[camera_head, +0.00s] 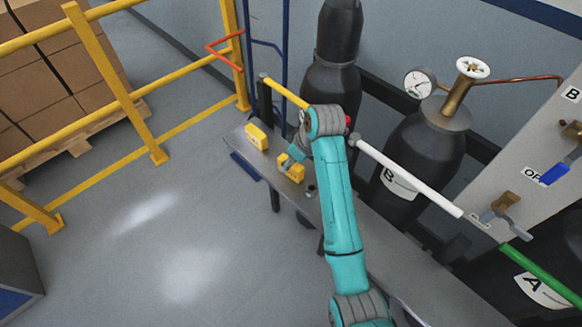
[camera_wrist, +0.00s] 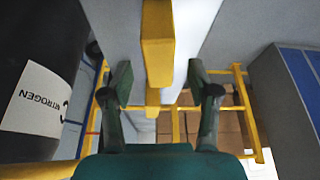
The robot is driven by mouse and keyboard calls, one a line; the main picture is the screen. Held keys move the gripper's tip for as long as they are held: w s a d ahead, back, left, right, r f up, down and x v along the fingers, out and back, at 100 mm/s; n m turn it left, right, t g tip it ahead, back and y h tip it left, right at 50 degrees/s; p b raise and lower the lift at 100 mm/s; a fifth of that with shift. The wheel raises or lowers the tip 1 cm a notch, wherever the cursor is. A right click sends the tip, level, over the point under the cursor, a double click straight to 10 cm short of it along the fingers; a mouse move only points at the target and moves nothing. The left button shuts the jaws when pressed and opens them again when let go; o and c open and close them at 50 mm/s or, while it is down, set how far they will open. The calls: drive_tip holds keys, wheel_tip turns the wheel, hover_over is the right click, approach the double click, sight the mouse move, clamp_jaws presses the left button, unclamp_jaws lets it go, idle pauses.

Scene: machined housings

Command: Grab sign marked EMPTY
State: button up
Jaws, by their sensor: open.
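Two yellow sign blocks sit on a narrow grey metal shelf in the head view: a left one (camera_head: 257,137) and a nearer one (camera_head: 293,172). No word can be read on either, so I cannot tell which is marked EMPTY. My gripper (camera_head: 288,163) is at the nearer block and partly covers it. In the wrist view my gripper (camera_wrist: 159,88) is open, with a finger on each side. A large yellow block (camera_wrist: 157,48) lies in line with the gap, and a smaller yellow piece (camera_wrist: 152,98) shows beyond it. Contact cannot be told.
Dark gas cylinders (camera_head: 420,150) stand behind the shelf (camera_head: 232,137), one labelled B. A white bar (camera_head: 410,178) and a green bar (camera_head: 540,268) run at right. A yellow railing (camera_head: 120,95) and stacked boxes (camera_head: 65,75) are at left. The floor between is clear.

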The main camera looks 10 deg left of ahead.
drive_tip(key=x, duration=0.4)
drive_tip(key=shift+w+a+f, duration=0.1)
drive_tip(key=shift+f, duration=0.3)
clamp_jaws()
